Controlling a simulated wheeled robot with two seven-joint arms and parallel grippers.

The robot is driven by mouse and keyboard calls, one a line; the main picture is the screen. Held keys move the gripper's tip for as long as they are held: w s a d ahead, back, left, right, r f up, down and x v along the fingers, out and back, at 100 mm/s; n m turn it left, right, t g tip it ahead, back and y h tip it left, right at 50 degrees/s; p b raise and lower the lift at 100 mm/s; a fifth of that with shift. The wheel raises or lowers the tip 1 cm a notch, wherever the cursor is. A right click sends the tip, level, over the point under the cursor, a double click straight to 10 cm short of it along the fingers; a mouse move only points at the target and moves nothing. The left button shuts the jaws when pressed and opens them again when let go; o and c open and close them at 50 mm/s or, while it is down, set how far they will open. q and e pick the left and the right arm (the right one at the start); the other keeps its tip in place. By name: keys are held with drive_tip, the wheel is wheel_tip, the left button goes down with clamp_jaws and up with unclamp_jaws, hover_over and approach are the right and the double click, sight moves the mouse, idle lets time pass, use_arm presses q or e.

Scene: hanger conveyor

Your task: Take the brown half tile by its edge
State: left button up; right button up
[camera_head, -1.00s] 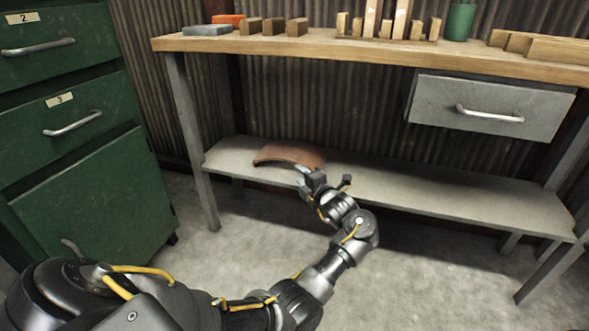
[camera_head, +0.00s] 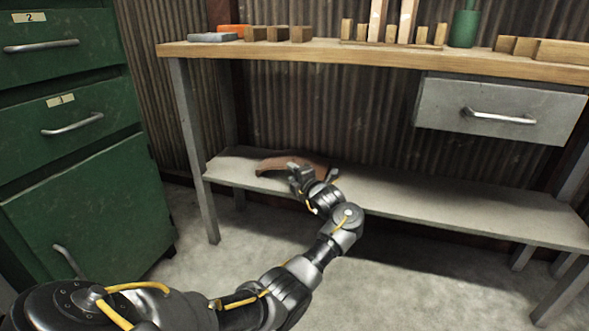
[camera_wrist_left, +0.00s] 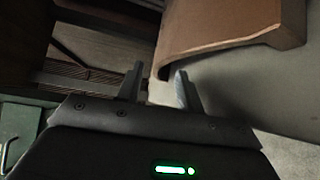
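The brown half tile (camera_head: 275,165) lies on the grey lower shelf of the bench, arched side up. In the head view my left gripper (camera_head: 312,171) is at the tile's right front part and hides some of it. In the left wrist view the fingers of my left gripper (camera_wrist_left: 158,86) stand apart with nothing held between them. The tile (camera_wrist_left: 215,35) lies just beyond the fingertips, its near corner in line with the gap between them. I cannot tell whether a finger touches it. My right gripper is in neither view.
The grey shelf (camera_head: 450,204) is bare to the right of the tile. Above is a wooden bench top (camera_head: 330,52) with blocks and a green bottle (camera_head: 465,25), and a grey drawer (camera_head: 500,108). A green cabinet (camera_head: 80,210) stands left. A bench leg (camera_head: 194,150) is left of the tile.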

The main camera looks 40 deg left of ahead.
use_arm(q)
drive_tip(key=b+x, duration=0.1)
drive_tip(key=x, duration=0.2)
drive_tip(key=shift+a, duration=0.15)
clamp_jaws()
idle(0.4)
